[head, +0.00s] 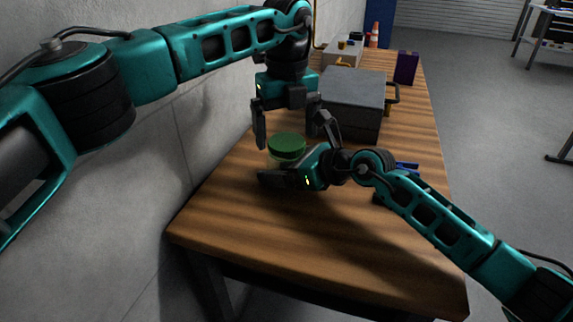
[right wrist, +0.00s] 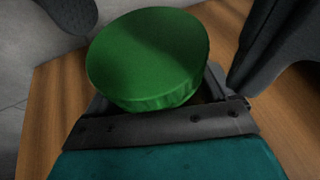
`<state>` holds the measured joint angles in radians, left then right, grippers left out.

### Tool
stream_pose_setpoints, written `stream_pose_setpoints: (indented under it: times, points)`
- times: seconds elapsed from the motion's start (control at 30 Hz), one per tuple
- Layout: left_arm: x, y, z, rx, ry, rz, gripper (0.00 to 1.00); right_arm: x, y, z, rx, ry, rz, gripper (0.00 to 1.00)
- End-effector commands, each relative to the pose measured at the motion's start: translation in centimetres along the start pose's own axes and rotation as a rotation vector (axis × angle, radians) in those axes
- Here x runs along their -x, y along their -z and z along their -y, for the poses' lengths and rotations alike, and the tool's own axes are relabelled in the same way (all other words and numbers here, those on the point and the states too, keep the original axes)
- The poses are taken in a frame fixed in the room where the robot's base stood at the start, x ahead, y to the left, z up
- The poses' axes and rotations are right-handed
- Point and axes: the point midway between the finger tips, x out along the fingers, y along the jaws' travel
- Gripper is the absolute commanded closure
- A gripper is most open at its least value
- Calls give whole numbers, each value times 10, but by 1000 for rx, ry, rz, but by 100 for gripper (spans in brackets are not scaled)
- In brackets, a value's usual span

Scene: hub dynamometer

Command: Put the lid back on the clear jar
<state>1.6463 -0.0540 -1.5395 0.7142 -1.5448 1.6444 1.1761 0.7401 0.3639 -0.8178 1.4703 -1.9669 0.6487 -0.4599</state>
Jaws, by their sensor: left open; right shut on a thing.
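The green lid (head: 287,143) sits at the top of the clear jar (head: 273,160) near the wall side of the bench. Only a pale strip of the jar shows below the lid. In the right wrist view, the lid (right wrist: 148,55) fills the middle and hides the jar. I cannot tell whether it is fully seated. My right gripper (head: 280,178) is low at the jar's near side, shut on the jar; its fingertips are partly hidden. My left gripper (head: 296,138) is open, pointing down with its fingers apart on either side of the lid, not visibly touching it.
A grey box with a handle (head: 352,98) stands just behind the jar. A blue item (head: 407,166) lies partly behind my right arm. A purple box (head: 406,68) and an orange cone (head: 374,36) are farther back. The near part of the wooden bench (head: 250,230) is clear.

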Motion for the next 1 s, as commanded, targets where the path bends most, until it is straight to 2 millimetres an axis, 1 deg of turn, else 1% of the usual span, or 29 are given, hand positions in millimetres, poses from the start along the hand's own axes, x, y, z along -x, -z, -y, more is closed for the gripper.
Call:
stream_pose_setpoints:
  times: [0.1, 0.23, 0.47, 0.53, 0.57, 0.67, 0.77, 0.87, 1.0]
  points:
    - [18, -1, 0, 1, 2, 3, 3, 0, 1, 0, 0, 0, -1, 99]
    - [32, 0, 0, 0, 1, 1, 3, 0, 1, 0, 0, 0, -1, 99]
    - [34, 0, 0, 0, 0, -1, 3, 0, 1, 0, 0, 0, -1, 99]
    - [34, 0, 0, 1, 0, 0, 6, 0, 1, 0, 0, 0, -1, 99]
    - [34, 0, 0, 4, 0, 0, 6, 0, 1, 0, 0, 0, -1, 99]
    - [35, 0, 0, 44, -2, 1, 6, 0, 1, 0, 0, 0, -1, 99]
    - [38, 2, 1, 146, -6, 0, 6, 0, 1, 0, 0, 0, -1, 99]
    - [42, 3, 1, 312, -11, 0, 6, 0, 1, 0, 0, 0, -1, 99]
    - [50, 4, 1, 595, -14, 1, 6, 0, 1, 0, 0, 0, -1, 99]
